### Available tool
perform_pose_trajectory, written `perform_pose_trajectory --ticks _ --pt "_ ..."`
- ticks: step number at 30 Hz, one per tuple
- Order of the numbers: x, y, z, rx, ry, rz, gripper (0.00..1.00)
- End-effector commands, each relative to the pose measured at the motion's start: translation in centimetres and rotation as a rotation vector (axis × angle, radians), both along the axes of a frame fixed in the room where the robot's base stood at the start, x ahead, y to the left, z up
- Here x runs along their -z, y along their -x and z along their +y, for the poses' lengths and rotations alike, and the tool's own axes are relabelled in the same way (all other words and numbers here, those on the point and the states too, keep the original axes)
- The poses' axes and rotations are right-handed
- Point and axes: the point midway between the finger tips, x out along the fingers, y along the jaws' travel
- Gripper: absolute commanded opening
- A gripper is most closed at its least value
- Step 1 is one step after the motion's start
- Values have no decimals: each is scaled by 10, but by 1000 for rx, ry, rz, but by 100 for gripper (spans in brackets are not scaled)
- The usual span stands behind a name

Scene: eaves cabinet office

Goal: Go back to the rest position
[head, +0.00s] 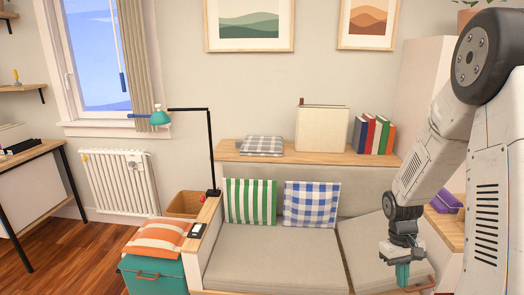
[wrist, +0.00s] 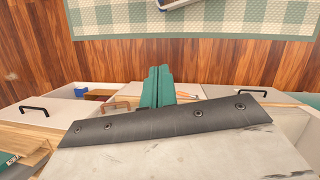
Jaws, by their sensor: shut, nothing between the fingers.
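My gripper (head: 402,275) hangs at the lower right of the head view, in front of the grey right-hand seat cushion (head: 372,250). Its teal fingers point down, close together with nothing between them. In the wrist view the gripper (wrist: 158,72) shows as teal fingers side by side, pointing towards the wooden floor. My arm comes in from the right edge of the head view and hides part of the bench's right end.
A bench with a grey seat (head: 265,255) carries a green striped pillow (head: 250,202) and a blue checked pillow (head: 311,204). A black lamp (head: 211,150) stands at its left. The wrist view shows cabinet fronts with handles, wooden floor (wrist: 220,60) and a green checked rug (wrist: 110,22).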

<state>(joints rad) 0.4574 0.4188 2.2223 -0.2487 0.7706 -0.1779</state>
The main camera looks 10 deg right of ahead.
Motion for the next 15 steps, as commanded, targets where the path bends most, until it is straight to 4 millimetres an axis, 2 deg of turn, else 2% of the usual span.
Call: perform_pose_trajectory --ticks 1,6,9,15 --pt "-25 5 14 19 6 -2 0" --pt "-91 35 62 88 7 7 0" --pt "-124 55 89 113 3 0 0" --pt "-176 99 139 123 -15 -45 0"
